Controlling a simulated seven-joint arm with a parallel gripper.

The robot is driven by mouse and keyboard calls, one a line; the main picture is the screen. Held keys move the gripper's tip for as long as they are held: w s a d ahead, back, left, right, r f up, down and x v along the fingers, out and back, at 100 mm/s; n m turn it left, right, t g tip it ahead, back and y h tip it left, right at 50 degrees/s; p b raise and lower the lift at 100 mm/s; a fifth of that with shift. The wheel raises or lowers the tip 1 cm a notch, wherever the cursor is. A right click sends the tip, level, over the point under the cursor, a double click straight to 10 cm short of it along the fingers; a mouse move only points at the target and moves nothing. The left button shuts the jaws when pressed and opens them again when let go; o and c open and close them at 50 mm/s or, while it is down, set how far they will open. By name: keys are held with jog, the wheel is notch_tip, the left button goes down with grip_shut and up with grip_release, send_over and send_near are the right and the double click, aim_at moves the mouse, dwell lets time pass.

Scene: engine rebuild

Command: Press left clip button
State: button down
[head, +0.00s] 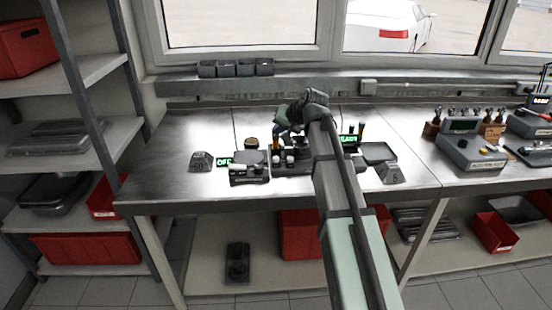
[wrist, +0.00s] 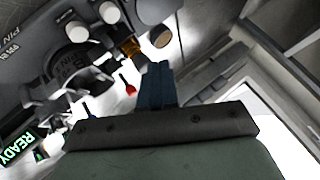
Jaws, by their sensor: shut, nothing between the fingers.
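My gripper (head: 291,131) is over the dark fixture (head: 296,168) in the middle of the steel bench. In the wrist view its blue fingers (wrist: 158,70) are closed together and hold nothing. Beside the fingertips in that view are a small red-tipped part (wrist: 128,88) and a metal clip-like piece (wrist: 50,98). A dark panel (wrist: 40,70) there bears the label PIN and white round-topped knobs (wrist: 78,31). I cannot tell which part is the left clip button. My arm hides part of the fixture in the head view.
Left are a green OFF display (head: 224,162), a dark box (head: 249,176) and a grey block (head: 201,161). Another grey block (head: 391,173) is at right. The bench's left end is clear.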

aim_at(278, 159)
jog(key=shift+f, duration=3.75)
jog(key=shift+f, duration=0.85)
dwell(0.3)
jog(key=shift+r, duration=0.85)
jog(key=shift+r, duration=0.15)
jog(key=shift+r, duration=2.4)
jog(key=shift+a, duration=0.1)
